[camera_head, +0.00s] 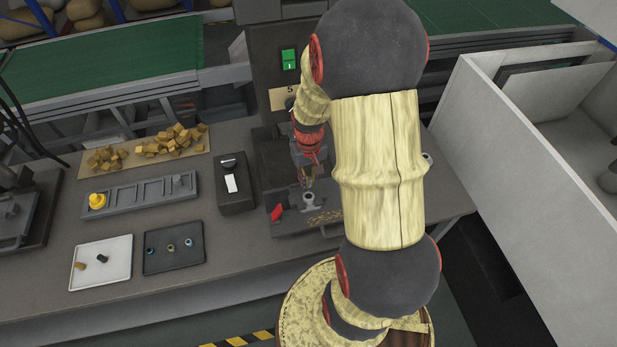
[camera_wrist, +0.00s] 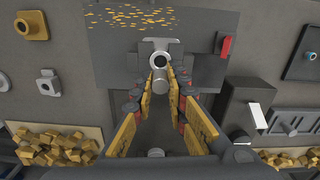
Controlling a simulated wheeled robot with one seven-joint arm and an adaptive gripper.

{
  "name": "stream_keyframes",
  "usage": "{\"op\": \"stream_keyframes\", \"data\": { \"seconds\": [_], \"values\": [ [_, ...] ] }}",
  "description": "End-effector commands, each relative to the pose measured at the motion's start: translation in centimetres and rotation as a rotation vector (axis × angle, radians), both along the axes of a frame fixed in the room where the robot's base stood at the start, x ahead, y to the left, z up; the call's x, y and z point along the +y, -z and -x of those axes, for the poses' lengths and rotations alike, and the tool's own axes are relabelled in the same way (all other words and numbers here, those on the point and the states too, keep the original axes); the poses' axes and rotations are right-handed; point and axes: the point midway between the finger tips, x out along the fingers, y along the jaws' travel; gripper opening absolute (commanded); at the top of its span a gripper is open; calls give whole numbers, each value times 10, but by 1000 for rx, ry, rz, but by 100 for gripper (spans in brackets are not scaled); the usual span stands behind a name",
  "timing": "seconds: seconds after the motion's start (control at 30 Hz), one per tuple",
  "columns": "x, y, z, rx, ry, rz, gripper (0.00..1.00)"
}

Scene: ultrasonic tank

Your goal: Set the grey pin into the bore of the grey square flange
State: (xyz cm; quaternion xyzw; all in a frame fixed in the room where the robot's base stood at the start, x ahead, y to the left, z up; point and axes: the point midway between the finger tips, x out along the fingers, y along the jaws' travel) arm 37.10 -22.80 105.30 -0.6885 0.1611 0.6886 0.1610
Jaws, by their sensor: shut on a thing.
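The grey pin (camera_wrist: 160,83) is between the fingertips of my gripper (camera_wrist: 160,88) in the wrist view, which are shut on it. Just above it in that view is a light grey flange (camera_wrist: 155,44) with a round raised boss and a dark open bore. The pin's end shows right beside the bore, not clearly in it; I cannot tell the height gap. In the head view the flange (camera_head: 309,202) sits on a dark fixture, with my gripper (camera_head: 307,180) just behind it. The pin is too small to make out there.
A red piece (camera_wrist: 225,45) lies beside the flange. Another grey square flange (camera_wrist: 47,82) and a yellow one (camera_wrist: 31,26) lie at left in the wrist view. A dark box (camera_head: 234,183), a slotted tray (camera_head: 140,195), a white tray (camera_head: 112,277) and a dark tray (camera_head: 180,262) stand left.

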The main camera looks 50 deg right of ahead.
Motion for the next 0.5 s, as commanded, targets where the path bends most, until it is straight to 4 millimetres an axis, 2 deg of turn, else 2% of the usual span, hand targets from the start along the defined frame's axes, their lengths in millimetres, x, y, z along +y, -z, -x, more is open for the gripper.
{"op": "stream_keyframes", "data": {
  "seconds": [0.5],
  "values": [
    [0,46,0,1,0,0,0]
  ]
}}
